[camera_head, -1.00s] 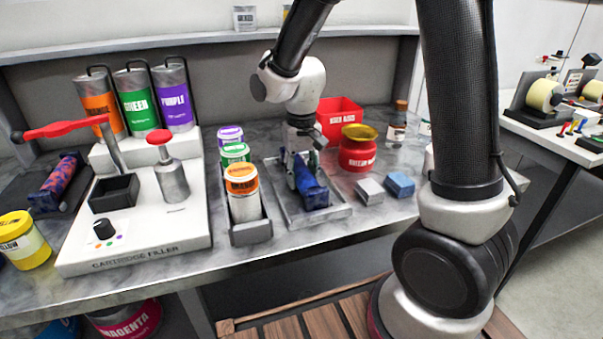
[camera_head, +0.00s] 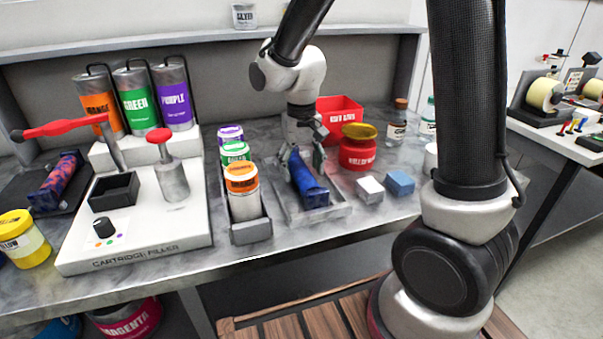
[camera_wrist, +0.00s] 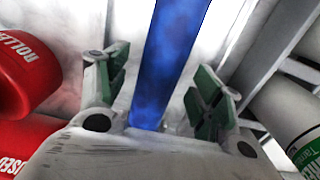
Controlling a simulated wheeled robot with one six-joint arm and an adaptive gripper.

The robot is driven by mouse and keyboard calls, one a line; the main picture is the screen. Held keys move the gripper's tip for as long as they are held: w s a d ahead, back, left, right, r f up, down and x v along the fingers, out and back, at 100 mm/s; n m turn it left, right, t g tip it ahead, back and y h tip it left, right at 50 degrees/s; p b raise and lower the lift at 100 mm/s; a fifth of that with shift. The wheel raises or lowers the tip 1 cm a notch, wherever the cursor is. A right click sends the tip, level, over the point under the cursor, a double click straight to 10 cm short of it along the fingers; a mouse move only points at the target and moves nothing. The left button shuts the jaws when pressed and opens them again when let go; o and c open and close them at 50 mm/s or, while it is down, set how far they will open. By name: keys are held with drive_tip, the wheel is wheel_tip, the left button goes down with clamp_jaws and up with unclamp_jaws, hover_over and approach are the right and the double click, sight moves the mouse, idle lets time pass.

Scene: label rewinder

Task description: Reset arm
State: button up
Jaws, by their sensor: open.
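My gripper (camera_head: 303,162) is over the grey metal tray (camera_head: 283,213) on the bench, pointing down. Its jaws are open. A blue roller-like piece (camera_head: 310,190) lies in the tray just below and in front of the fingers. In the wrist view the blue piece (camera_wrist: 171,55) runs between the two green-padded fingers (camera_wrist: 160,90), with a gap on each side. The far end of the blue piece is hidden by my gripper.
A rack of ink cans (camera_head: 243,190) stands left of the tray. A red jar (camera_head: 357,155), white block (camera_head: 370,189) and blue block (camera_head: 400,183) stand close on the right. A red bin (camera_head: 340,112) is behind. The cartridge filler (camera_head: 135,240) is farther left.

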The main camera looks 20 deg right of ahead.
drive_tip(key=shift+n, duration=0.5)
drive_tip(key=r, duration=0.9)
drive_tip(key=shift+s+d+r, duration=0.1)
drive_tip(key=shift+s+r, duration=0.05)
drive_tip(key=shift+s, duration=0.1)
drive_tip(key=shift+s+d+f+n, duration=0.2)
drive_tip(key=shift+s+d, duration=0.05)
drive_tip(key=shift+s, duration=0.35)
drive_tip(key=shift+s+d+f+n, duration=0.15)
drive_tip(key=shift+s+d+n, duration=0.1)
drive_tip(key=shift+s, duration=0.3)
drive_tip(key=s+d+r+m+t, duration=0.2)
drive_tip(key=s+d+r+t, duration=0.2)
drive_tip(key=s+d, duration=0.9)
drive_tip(key=s+r, duration=0.3)
drive_tip(key=shift+d+r, duration=0.15)
drive_tip(key=shift+d, duration=0.2)
